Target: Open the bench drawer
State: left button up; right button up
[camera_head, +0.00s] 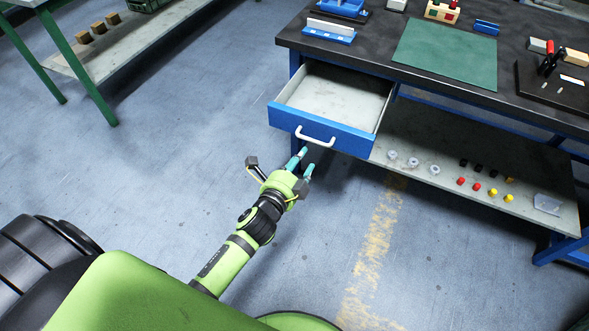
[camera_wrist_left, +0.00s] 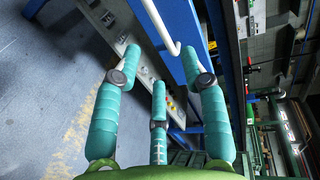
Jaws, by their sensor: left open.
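The bench drawer has a blue front (camera_head: 345,136) and a pale grey inside (camera_head: 335,95). It stands pulled out from under the bench top, open and empty as far as I see. Its white bar handle (camera_head: 316,137) is on the front. My left gripper (camera_head: 303,163), with teal fingers, is open just in front of and below the handle. In the left wrist view my spread gripper fingers (camera_wrist_left: 158,75) are empty, and the white handle (camera_wrist_left: 161,27) shows beyond them against the blue drawer front (camera_wrist_left: 185,65). My right gripper is out of view.
The dark bench top (camera_head: 385,48) carries a green mat (camera_head: 447,52), blue fixtures and small parts. A grey lower shelf (camera_head: 440,150) holds several rings and coloured pieces. Another bench (camera_head: 135,40) stands at upper left. The floor in front of the drawer is clear.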

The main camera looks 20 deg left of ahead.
pick_arm(q)
jog(key=shift+v, duration=1.8)
jog(key=s+f+n+g+p, duration=0.35)
jog(key=s+f, duration=0.35)
jog(key=f, duration=0.3)
jog(key=s+f+n+g+p, duration=0.35)
jog(key=s+f, duration=0.35)
jog(key=f, duration=0.4)
jog(key=s+a+f+n+g+p, duration=0.1)
jog(key=s+f+n+g, duration=0.1)
jog(key=s, duration=0.6)
jog(key=s+a+f+n+g+p, duration=0.1)
jog(key=s+f+n+g+p, duration=0.1)
jog(key=s, duration=0.7)
jog(key=s+a+f+n+g+p, duration=0.1)
jog(key=s+f+n+g, duration=0.2)
jog(key=s, duration=0.5)
jog(key=shift+s+a+f+n+g+y, duration=0.3)
jog(key=shift+f+n, duration=0.4)
jog(key=shift+n, duration=0.3)
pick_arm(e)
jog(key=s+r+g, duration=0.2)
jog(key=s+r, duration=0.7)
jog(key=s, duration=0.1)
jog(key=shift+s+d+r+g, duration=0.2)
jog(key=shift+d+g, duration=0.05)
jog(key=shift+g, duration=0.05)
